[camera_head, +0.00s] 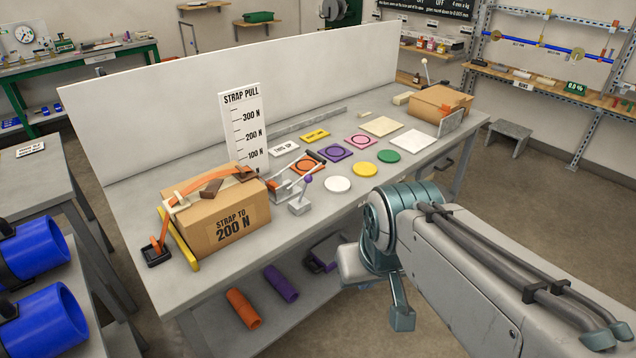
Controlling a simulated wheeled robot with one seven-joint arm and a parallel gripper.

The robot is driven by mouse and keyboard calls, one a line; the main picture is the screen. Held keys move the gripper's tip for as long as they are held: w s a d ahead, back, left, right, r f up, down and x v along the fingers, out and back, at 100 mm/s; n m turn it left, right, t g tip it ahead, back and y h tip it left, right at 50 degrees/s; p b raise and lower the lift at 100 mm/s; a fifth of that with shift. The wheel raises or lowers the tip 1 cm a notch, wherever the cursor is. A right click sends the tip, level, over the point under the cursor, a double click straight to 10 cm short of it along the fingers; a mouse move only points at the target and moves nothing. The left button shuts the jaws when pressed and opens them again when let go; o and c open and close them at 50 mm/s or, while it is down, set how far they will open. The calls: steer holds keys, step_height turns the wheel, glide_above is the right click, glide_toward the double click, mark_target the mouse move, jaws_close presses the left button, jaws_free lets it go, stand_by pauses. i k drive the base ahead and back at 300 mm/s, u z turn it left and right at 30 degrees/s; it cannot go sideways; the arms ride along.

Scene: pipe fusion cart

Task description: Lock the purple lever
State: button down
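A small lever with a purple knob (309,180) stands on a light grey block (299,206) on the workbench, just right of the strapped carton. Its stem leans up and slightly to the right. My gripper (402,318) seems to be the teal and grey end of my arm, right of the bench's front edge and well away from the lever. My arm hides part of it, and I cannot tell whether its fingers are open or shut. I see nothing held in it.
The carton (238,232) with an orange strap stands left of the lever. A metal tool with a black handle (317,155) is close behind it. Coloured discs and squares lie to the right. Purple and orange cylinders (243,308) lie on the lower shelf.

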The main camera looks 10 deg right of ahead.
mark_target(308, 178)
steer(key=u, duration=0.15)
steer(key=i, duration=1.05)
steer(key=z, duration=0.35)
